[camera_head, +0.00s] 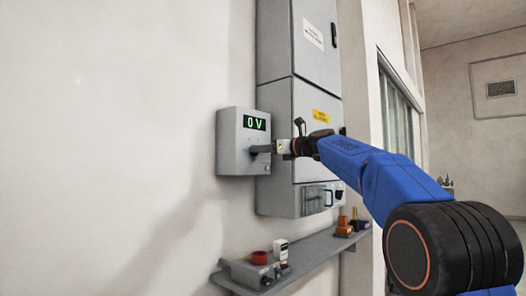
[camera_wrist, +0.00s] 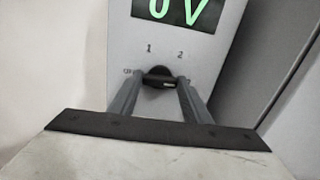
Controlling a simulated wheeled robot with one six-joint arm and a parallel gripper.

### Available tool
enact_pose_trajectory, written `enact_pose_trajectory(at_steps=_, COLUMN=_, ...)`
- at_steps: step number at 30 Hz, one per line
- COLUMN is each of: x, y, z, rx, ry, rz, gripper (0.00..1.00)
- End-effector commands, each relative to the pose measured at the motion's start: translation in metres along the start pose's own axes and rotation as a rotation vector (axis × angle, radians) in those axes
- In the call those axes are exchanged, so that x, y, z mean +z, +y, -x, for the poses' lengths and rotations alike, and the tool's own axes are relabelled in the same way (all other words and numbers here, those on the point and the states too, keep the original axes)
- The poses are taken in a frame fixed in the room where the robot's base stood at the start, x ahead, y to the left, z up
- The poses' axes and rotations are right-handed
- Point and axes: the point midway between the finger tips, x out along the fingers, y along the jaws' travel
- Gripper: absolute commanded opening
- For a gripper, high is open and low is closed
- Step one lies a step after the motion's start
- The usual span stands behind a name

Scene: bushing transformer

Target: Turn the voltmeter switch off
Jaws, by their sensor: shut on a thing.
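The voltmeter (camera_head: 234,141) is a grey box on the wall, and its green display (camera_head: 254,122) reads 0 V. In the wrist view the lower part of the display (camera_wrist: 178,12) shows above the marks 1 and 2. Below those marks is a black rotary switch (camera_wrist: 160,77) with a pale line on it; a small mark, too small to read surely, stands at its left. My gripper (camera_head: 262,149) reaches the box from the right. In the wrist view its two grey fingers (camera_wrist: 158,84) are shut on the switch, one on each side.
A tall grey cabinet (camera_head: 283,95) stands right behind the voltmeter, close to my gripper. The wall left of the voltmeter is clear.

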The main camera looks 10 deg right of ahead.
Motion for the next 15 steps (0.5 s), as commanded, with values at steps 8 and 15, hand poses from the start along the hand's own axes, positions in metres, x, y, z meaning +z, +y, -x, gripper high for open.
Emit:
enact_pose_trajectory(at_steps=8, x=-0.0002, y=0.0007, z=0.0001, rx=0.000, ry=0.000, rz=0.173, gripper=0.21)
enact_pose_trajectory(at_steps=15, x=-0.0005, y=0.0016, z=0.0002, rx=0.000, ry=0.000, rz=0.397, gripper=0.21)
